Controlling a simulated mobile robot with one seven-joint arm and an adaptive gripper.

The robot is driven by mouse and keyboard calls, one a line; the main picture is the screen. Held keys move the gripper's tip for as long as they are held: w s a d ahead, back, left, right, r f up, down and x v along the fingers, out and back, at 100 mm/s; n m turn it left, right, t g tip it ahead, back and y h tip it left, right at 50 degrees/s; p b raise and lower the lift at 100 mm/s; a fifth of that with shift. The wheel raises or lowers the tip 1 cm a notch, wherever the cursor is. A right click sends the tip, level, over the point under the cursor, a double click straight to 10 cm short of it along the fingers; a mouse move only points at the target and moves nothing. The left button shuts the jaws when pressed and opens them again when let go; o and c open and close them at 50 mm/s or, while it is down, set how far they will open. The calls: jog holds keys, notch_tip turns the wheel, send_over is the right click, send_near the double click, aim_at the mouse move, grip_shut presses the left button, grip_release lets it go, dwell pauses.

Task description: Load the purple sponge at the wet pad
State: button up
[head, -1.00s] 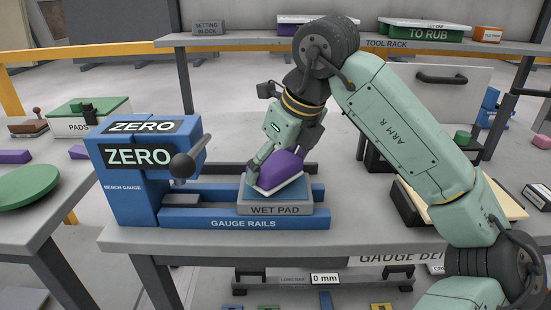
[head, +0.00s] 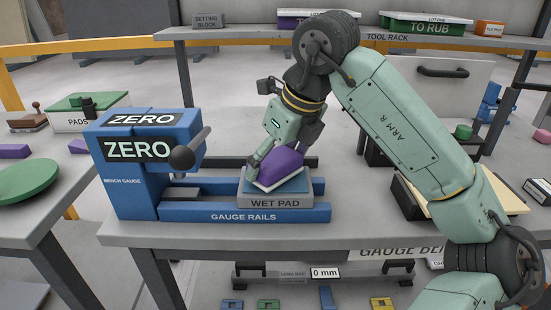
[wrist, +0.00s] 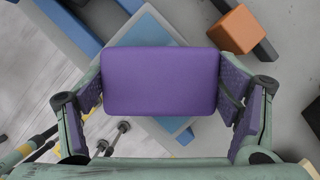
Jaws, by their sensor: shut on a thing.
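The purple sponge (head: 281,165) has a pale underside and sits tilted just over the blue top of the wet pad (head: 275,203). I cannot tell whether its lower edge touches the pad. My gripper (head: 272,160) is shut on the sponge, with a finger on each side. In the wrist view the sponge (wrist: 160,81) fills the space between the fingers and hides much of the wet pad (wrist: 150,28) below. The wet pad is a grey block on the blue gauge rails (head: 243,217).
The blue bench gauge (head: 135,165) with its dark ball lever (head: 183,158) stands to the left of the pad. The tool rack (head: 400,38) runs behind. A cream-topped block (head: 470,200) lies to the right, partly behind my arm. The bench front is clear.

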aim_at(275, 157)
jog(key=shift+f+b, duration=0.5)
dwell(1.4)
jog(key=shift+r+p, duration=2.5)
jog(key=shift+r, duration=1.1)
jog(key=shift+f, duration=0.1)
